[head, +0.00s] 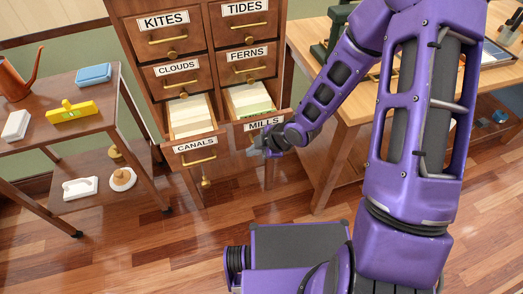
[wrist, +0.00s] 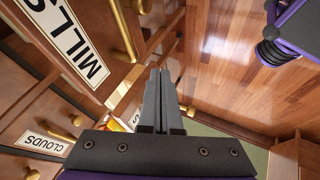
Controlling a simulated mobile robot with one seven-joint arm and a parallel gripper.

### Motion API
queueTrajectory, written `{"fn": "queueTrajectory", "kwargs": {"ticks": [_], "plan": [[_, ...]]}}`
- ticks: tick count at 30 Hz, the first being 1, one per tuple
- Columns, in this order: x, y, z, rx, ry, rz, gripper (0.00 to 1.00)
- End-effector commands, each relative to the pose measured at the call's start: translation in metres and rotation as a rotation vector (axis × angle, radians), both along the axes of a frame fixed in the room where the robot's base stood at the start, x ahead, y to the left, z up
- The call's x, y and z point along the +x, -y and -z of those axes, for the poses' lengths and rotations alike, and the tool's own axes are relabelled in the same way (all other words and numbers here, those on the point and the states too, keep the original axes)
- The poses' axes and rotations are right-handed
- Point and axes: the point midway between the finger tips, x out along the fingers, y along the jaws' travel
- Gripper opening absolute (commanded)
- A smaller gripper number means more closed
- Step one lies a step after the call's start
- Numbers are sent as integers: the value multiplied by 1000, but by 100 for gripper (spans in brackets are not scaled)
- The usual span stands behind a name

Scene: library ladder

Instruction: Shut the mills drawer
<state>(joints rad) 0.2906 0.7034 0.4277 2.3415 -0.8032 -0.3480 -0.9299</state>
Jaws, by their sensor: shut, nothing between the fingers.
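The mills drawer (head: 284,117) is pulled out of the wooden card cabinet, at the lower right of its drawers. Cards with a green edge show inside it. In the wrist view its front with the MILLS label (wrist: 72,42) and a brass handle (wrist: 122,30) fills the upper left. My gripper (head: 252,148) is shut and empty, close to the mills drawer's front at its lower left. In the wrist view the shut fingers (wrist: 160,74) point past the drawer front, beside the handle. I cannot tell whether they touch it. My wrist hides part of the drawer front.
The canals drawer (head: 194,148) is also pulled out, just left of the mills drawer. A wooden desk (head: 312,60) stands close on the right. The floor in front is clear.

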Motion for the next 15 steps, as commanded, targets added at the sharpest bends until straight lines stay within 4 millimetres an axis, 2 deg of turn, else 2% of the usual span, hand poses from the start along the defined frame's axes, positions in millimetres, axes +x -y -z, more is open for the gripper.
{"fn": "queueTrajectory", "kwargs": {"ticks": [1,2,8,15], "plan": [[4,-6,13,0,-1,-2,0],[5,-9,17,0,-2,-1,0],[34,-16,13,0,1,3,0],[45,-18,13,-1,-1,2,0]]}}
